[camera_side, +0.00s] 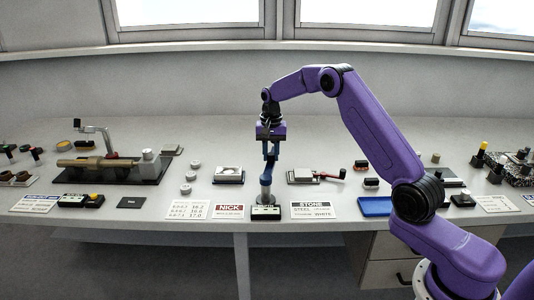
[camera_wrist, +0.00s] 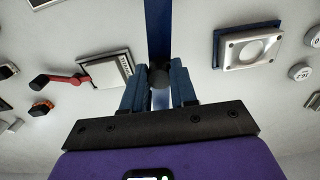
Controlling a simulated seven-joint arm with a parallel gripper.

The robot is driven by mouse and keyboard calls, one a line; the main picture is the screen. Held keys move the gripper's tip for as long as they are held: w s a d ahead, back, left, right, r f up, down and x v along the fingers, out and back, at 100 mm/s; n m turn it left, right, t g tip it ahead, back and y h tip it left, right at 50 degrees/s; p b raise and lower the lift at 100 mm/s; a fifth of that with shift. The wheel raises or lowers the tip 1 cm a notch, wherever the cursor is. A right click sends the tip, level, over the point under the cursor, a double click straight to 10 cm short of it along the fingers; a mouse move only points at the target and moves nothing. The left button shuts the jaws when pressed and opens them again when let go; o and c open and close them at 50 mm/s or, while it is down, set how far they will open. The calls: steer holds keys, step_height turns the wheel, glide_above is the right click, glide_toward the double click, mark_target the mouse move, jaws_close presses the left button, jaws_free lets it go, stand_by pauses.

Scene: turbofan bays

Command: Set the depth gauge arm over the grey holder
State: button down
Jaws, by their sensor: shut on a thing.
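My gripper (camera_side: 269,152) is above the middle of the bench, pointing down. In the wrist view its two blue fingers (camera_wrist: 159,92) are closed around a dark round knob (camera_wrist: 159,77). A long blue bar (camera_wrist: 159,28), which I take for the depth gauge arm, runs from the knob to the top edge of that view.
A white square plate with a blue edge (camera_side: 228,174) lies left of my gripper. A light plate (camera_side: 301,176) and a red-handled crank (camera_side: 335,174) lie right. A black fixture (camera_side: 120,172) stands far left, a blue tray (camera_side: 375,206) at right. Cards line the front edge.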

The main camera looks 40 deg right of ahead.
steer(key=shift+s+d+m, duration=0.3)
steer(key=shift+s+m, duration=0.6)
steer(key=shift+m, duration=0.25)
steer(key=shift+s+d+m, duration=0.25)
steer(key=shift+s+m, duration=0.7)
steer(key=shift+m, duration=0.25)
steer(key=shift+s+d+m, duration=0.3)
steer(key=shift+s+m, duration=0.6)
steer(key=shift+m, duration=0.25)
steer(key=c, duration=0.9)
jaws_free()
step_height(320, 180, up, 18)
steer(key=shift+f, duration=0.25)
